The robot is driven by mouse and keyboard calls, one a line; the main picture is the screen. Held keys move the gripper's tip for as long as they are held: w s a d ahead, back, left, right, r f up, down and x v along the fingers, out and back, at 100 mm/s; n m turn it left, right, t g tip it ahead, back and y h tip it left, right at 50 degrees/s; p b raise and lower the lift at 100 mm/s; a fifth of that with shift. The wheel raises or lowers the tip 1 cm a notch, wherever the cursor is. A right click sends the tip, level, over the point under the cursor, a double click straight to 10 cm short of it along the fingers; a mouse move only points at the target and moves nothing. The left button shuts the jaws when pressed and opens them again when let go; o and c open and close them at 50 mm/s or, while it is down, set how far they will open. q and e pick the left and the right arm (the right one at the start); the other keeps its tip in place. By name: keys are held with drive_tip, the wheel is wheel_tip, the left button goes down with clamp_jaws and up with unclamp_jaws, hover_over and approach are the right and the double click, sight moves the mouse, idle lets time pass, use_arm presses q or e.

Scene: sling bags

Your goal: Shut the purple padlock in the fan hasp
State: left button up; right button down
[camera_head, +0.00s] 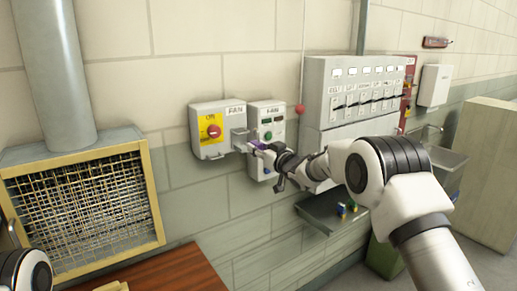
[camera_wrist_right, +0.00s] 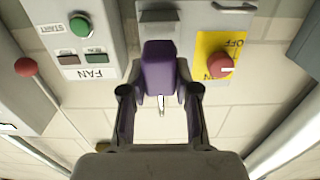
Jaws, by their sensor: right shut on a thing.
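The purple padlock (camera_head: 258,146) is held in my right gripper (camera_head: 270,155), right beside the grey metal fan hasp (camera_head: 240,138). In the right wrist view the padlock (camera_wrist_right: 158,68) sits between the two fingers of my right gripper (camera_wrist_right: 160,85), with a key sticking out of its near end. The hasp (camera_wrist_right: 158,16) is just beyond the padlock's far end. The shackle is hidden there, so I cannot tell if it passes through the hasp. My left gripper is not in view.
The FAN switch box (camera_head: 208,145) has a red knob (camera_head: 214,131) on a yellow plate. A FAN start box (camera_head: 266,115) stands close to its right. A grey cabinet (camera_head: 345,75) with a tray (camera_head: 335,212) below is further right. A mesh vent (camera_head: 85,205) is at left.

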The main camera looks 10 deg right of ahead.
sight(246, 150)
idle(0.4)
drive_tip(key=shift+w+a+r+p, duration=0.1)
drive_tip(key=shift+w+r+p, duration=0.05)
drive_tip(key=shift+w+p, duration=0.2)
drive_tip(key=shift+p+x, duration=3.15)
drive_tip(key=shift+x, duration=0.25)
drive_tip(key=shift+f+b, duration=0.3)
drive_tip(key=shift+f, duration=0.05)
drive_tip(key=shift+c, duration=0.7)
unclamp_jaws()
drive_tip(key=shift+s, duration=0.1)
